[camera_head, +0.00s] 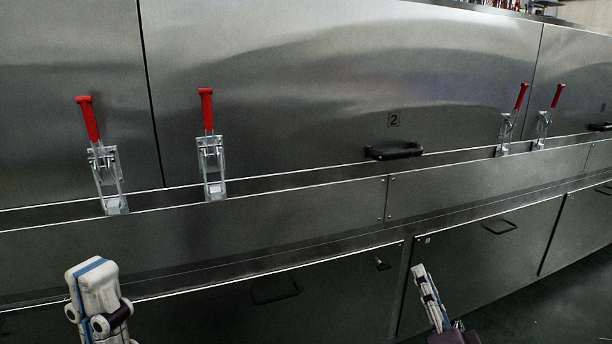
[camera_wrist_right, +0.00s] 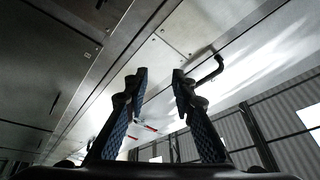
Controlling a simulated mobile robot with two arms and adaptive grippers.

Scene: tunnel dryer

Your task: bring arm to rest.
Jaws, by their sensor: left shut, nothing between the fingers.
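My left gripper (camera_head: 92,272) is at the lower left of the head view, pointing up, with its pale fingers closed together and nothing held. It is in front of the lower steel panels, below the left clamps. My right gripper (camera_head: 427,285) is low, right of centre in the head view, in front of the lower panels. In the right wrist view its two fingers (camera_wrist_right: 158,75) stand apart with a clear gap and nothing between them. Any contact with the panels cannot be made out.
The steel dryer wall (camera_head: 290,90) fills the view. Toggle clamps with red handles stand on its ledge, such as the left one (camera_head: 88,120) and its neighbour (camera_head: 206,112). A black handle (camera_head: 394,151) sticks out below the number 2. Dark floor (camera_head: 585,300) is free at lower right.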

